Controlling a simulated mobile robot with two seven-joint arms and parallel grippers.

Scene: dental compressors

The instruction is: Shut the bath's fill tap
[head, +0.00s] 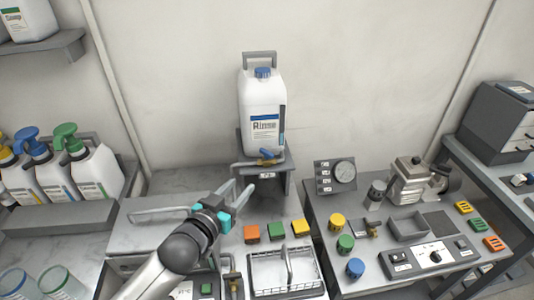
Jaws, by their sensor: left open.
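A tap with a blue lever and brass body (268,157) sits at the front of the Rinse container (262,110), on its grey stand. Another brass tap (234,287) stands low beside the wire basket (285,270), partly cut off by the frame. I cannot tell for certain which of them is the bath's fill tap, or whether either is open. My left gripper (243,185) is open and empty, with its fingers apart, below and left of the blue-lever tap and not touching it. My right gripper is not in view.
Orange, green and yellow blocks (276,229) sit behind the basket. Pump bottles (90,170) stand at left. A grey bar handle (165,211) lies left of my gripper.

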